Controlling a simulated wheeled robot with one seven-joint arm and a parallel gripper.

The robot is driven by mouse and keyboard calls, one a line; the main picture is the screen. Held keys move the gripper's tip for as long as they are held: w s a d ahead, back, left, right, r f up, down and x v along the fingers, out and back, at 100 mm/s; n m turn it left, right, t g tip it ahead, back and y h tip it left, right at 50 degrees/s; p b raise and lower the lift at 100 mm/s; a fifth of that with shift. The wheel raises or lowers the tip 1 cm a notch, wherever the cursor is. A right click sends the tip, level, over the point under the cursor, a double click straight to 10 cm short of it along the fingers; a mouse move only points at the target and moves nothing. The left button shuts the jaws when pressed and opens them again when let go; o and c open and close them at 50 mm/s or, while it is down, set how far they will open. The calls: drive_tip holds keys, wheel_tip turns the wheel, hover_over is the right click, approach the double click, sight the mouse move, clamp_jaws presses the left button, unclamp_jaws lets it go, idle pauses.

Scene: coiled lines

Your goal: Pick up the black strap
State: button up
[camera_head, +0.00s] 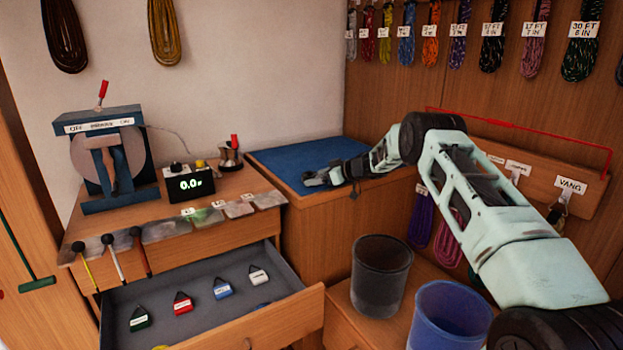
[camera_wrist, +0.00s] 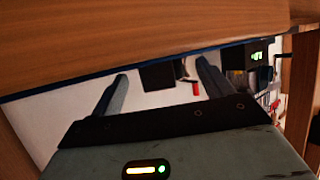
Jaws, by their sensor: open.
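I cannot make out a separate black strap with certainty in either view. My gripper (camera_head: 313,179) is low over the blue mat (camera_head: 290,156) on the wooden counter, near its front edge; whether it touches the mat is unclear. In the wrist view my gripper (camera_wrist: 161,70) has its two grey fingers wide apart. A dark, blocky shape (camera_wrist: 158,77) shows between them, and I cannot tell what it is or how far off. A small dark piece hangs by my wrist at the counter edge (camera_head: 355,190); it may be part of my arm.
An open drawer (camera_head: 312,305) holds several coloured tags with dark loops. A scale display (camera_head: 190,187) and a blue machine (camera_head: 103,150) stand left of the mat. A grey bin (camera_head: 380,280) and a blue bin (camera_head: 450,315) stand below my arm. Coiled lines hang on the walls.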

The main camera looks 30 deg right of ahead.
drive_tip(key=c, duration=1.1)
